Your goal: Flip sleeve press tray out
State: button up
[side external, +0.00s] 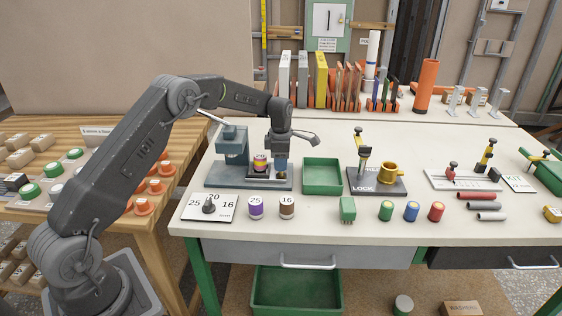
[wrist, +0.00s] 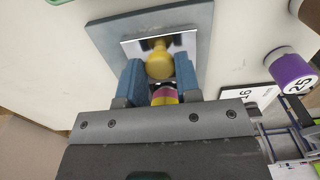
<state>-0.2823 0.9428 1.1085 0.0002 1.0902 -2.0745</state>
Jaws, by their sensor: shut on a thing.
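The sleeve press (side external: 233,143) is a blue-grey stand on a flat base plate (side external: 220,180) at the left of the bench. Its bright metal tray (side external: 252,176) sits on the base, and it also shows in the wrist view (wrist: 134,47). A yellow and purple banded sleeve (side external: 260,163) stands upright at the tray; the wrist view shows only part of it (wrist: 165,96) behind the fingers. My gripper (side external: 281,160) is low over the right part of the base. In the wrist view its blue fingers (wrist: 158,77) are shut on a yellow rounded knob (wrist: 158,66) at the tray.
A green bin (side external: 322,176) stands close right of the press. A grey lock fixture (side external: 378,184) with a yellow cup is farther right.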

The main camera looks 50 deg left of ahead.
grip_shut()
jog(key=shift+w+d+r, duration=0.1)
jog(key=shift+w+d, duration=1.4)
jog(key=shift+o, duration=2)
grip_release()
jog(key=shift+w+d, duration=0.1)
jog(key=o, duration=0.4)
jog(key=shift+c, duration=0.2)
notch_tip(320, 180, up, 14)
